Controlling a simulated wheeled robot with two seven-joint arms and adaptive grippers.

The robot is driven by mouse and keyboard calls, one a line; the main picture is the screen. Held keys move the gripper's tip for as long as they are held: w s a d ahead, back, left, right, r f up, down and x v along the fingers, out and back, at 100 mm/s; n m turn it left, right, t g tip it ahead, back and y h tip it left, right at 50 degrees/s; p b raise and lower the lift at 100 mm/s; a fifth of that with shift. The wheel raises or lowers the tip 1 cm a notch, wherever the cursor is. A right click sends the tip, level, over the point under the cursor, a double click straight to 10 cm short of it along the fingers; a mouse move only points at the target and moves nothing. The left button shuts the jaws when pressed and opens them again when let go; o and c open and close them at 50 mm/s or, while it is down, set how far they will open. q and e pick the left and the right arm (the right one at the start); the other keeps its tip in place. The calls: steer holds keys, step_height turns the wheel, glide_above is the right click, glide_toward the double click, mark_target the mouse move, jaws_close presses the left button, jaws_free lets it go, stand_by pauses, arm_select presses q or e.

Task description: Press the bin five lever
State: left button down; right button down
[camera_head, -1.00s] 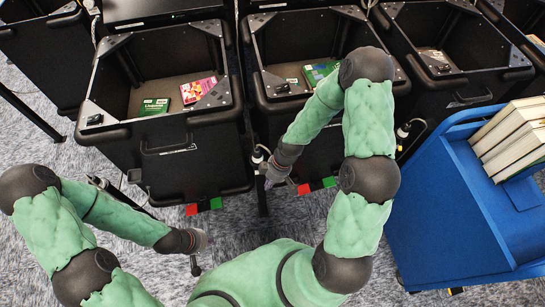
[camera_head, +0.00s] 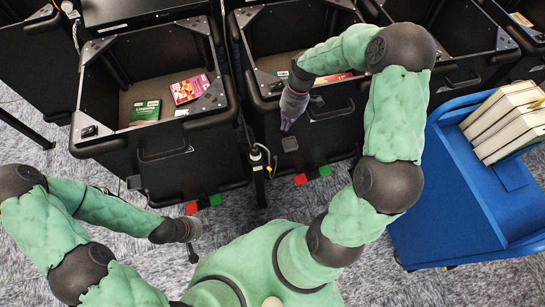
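Several black bins stand in a row, and no bin number is readable, so I cannot tell which is bin five. A small black lever-like part with a pale ring (camera_head: 257,156) stands on a post between the left front bin (camera_head: 175,165) and the middle bin (camera_head: 325,130). My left gripper (camera_head: 193,250) hangs low over the carpet before the left front bin. Both grippers look empty; their finger openings are too small to judge.
Books (camera_head: 145,111) lie in the left front bin. Red (camera_head: 300,179) and green (camera_head: 325,171) pads show at the bin bases. A blue cart (camera_head: 440,200) with several books stands at the right. Carpet is free in front of the bins.

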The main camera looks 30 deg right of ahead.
mark_target(266, 166)
steer(key=shift+f, duration=0.1)
